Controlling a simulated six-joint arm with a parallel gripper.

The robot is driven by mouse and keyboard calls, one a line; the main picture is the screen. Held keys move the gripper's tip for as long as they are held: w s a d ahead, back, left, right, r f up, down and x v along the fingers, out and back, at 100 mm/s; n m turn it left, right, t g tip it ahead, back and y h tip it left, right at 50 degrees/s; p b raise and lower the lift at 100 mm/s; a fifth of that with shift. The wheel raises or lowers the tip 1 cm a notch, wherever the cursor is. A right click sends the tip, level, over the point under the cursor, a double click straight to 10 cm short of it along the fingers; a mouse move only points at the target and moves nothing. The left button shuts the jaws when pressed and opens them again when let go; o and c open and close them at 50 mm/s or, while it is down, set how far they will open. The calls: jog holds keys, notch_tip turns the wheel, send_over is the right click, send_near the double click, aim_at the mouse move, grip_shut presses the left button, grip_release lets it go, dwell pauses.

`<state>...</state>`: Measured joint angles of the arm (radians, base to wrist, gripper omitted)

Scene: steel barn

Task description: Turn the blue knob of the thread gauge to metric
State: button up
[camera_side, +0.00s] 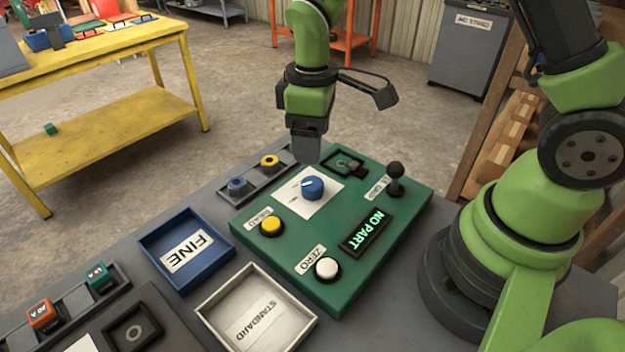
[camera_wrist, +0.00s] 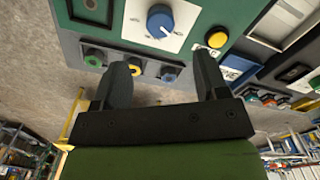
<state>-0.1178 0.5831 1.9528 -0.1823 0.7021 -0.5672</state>
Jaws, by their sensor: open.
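The blue knob (camera_side: 312,187) stands on a white label plate on the green thread gauge (camera_side: 290,235). A white pointer mark shows on the knob; the lettering on the plate is too small to read. The knob also shows in the wrist view (camera_wrist: 160,21), near the top, beyond my fingertips and apart from them. My gripper (camera_wrist: 165,75) is open and empty, with its two dark fingers spread. In the side view my gripper (camera_side: 306,150) points down above the far edge of the gauge, behind the knob. The gauge's display (camera_side: 366,230) reads NO PART.
On the gauge are a yellow button (camera_side: 271,226), a white button (camera_side: 327,268) and a black lever (camera_side: 395,178). A rack (camera_side: 260,184) with ring-shaped parts lies along its far left edge. A blue FINE tray (camera_side: 162,236) and a pale STANDARD tray (camera_side: 207,309) stand left and in front.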

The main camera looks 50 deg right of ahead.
aim_at(312, 182)
notch_tip(312, 182, down, 10)
jog(key=shift+r, duration=0.2)
jog(key=c, duration=0.9)
